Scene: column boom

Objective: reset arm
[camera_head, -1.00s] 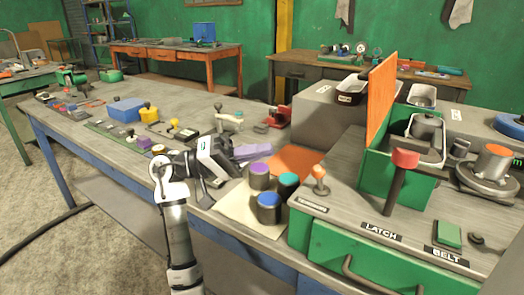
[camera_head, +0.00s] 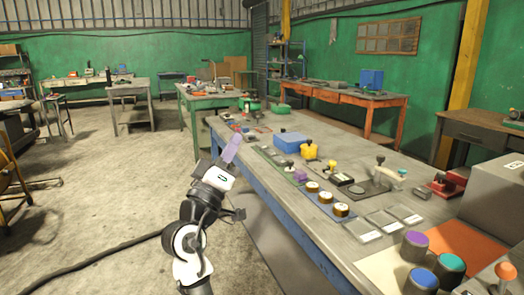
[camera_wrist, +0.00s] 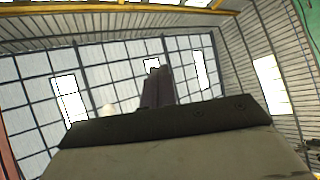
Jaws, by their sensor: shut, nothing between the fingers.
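My gripper (camera_head: 235,142) is raised at the left end of the long workbench, beyond its front edge in the head view. Its purple-grey fingers point up and away, closed together and empty. In the wrist view the shut fingers (camera_wrist: 157,87) stand up against the roof, with nothing between them. My arm is bent and stands clear of the bench top and its objects.
The long workbench (camera_head: 300,220) at the right carries a blue box (camera_head: 290,142), a yellow part (camera_head: 309,150), several black-and-gold knobs and coloured-topped cylinders (camera_head: 414,246). Open concrete floor (camera_head: 100,200) lies to the left, crossed by a black cable (camera_head: 100,264).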

